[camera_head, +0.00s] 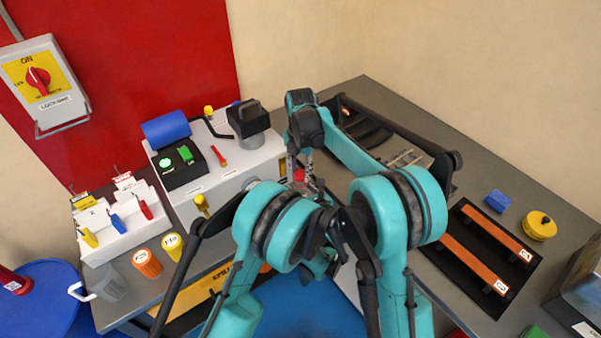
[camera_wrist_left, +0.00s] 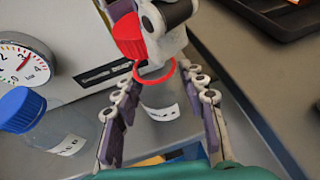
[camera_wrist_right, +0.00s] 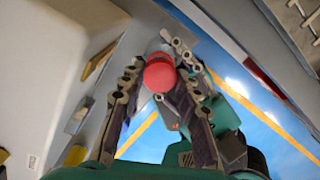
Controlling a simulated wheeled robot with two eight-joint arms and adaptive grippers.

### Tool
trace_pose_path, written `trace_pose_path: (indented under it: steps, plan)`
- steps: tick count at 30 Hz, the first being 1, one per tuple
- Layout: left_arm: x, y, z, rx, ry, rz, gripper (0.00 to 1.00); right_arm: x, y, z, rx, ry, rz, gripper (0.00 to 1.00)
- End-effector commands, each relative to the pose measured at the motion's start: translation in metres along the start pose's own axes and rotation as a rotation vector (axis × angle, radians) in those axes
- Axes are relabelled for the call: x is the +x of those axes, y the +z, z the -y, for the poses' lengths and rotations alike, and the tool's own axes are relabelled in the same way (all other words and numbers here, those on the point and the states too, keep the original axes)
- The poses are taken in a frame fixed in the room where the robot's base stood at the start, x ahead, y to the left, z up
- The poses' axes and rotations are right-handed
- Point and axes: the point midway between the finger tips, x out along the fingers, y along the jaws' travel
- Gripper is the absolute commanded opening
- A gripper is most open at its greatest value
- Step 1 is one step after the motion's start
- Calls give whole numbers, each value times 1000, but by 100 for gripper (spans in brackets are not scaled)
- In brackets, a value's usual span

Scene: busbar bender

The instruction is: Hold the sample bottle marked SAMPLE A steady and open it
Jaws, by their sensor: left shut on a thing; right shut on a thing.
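The clear sample bottle (camera_wrist_left: 160,96) stands between the fingers of my left gripper (camera_wrist_left: 163,84), which is shut on it. It has a red ring at its neck and a white label too small to read. My right gripper (camera_wrist_right: 158,70) is shut on the red cap (camera_wrist_right: 159,74). In the left wrist view the red cap (camera_wrist_left: 130,37) is tilted above and beside the neck, apart from the red ring. In the head view the red cap (camera_head: 299,176) shows between the arms, which hide most of the bottle and the left gripper.
A blue-capped bottle (camera_wrist_left: 22,108) stands left of the held bottle, by a round gauge (camera_wrist_left: 24,64) on the white machine. The bench edge is close on the right. Orange busbars (camera_head: 475,262) lie on a black mat at the right.

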Motion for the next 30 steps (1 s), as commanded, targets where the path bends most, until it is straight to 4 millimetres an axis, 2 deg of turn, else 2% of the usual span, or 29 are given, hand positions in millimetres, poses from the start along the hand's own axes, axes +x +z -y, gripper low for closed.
trace_pose_path:
  steps: [12,21,30]
  plan:
    - [0,0,0,0,0,0,0,-4,0,0,0,0,0,0]
    - [0,0,0,0,0,0,0,-38,0,0,0,0,0,0]
    - [0,0,0,0,0,0,0,-43,0,0,0,0,0,0]
